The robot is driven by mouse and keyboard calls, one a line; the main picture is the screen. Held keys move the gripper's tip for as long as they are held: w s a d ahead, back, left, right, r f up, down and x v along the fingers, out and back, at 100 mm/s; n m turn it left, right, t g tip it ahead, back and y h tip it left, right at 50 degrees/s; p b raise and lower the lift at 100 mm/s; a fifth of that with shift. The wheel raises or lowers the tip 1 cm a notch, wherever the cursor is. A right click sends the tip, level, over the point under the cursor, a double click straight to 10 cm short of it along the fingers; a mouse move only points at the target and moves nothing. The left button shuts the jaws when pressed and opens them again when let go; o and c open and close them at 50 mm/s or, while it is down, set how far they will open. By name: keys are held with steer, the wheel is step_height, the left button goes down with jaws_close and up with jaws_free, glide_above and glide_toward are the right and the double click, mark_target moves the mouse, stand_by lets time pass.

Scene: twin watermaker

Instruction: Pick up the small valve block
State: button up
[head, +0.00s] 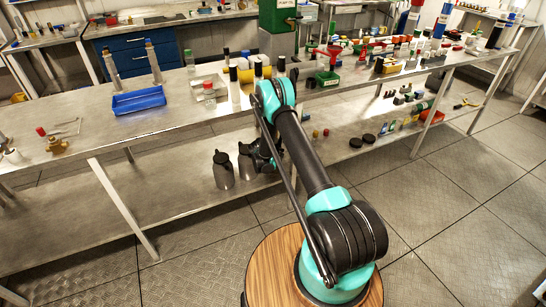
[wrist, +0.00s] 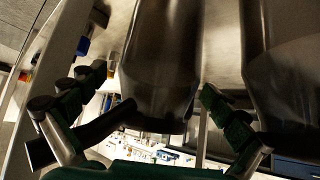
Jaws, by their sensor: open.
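I cannot identify the small valve block for certain. A small brass fitting with a red knob (head: 56,144) lies on the left bench top in the head view, far from my gripper. My gripper (wrist: 166,108) is open in the wrist view, with one finger at each side of the lower picture. A dark metal jug (wrist: 160,60) shows between and beyond the fingers; I cannot tell whether they touch it. In the head view my gripper is mostly hidden behind my arm, low by the shelf under the bench.
Two dark jugs, one at the left (head: 223,171) and one beside my arm (head: 246,161), stand on the lower shelf. A second jug (wrist: 285,75) fills the wrist view's right side. The bench top (head: 185,112) holds a blue tray (head: 139,100) and several bottles. Floor at right is clear.

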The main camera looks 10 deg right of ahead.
steer(key=shift+x, duration=2.3)
steer(key=c, duration=1.6)
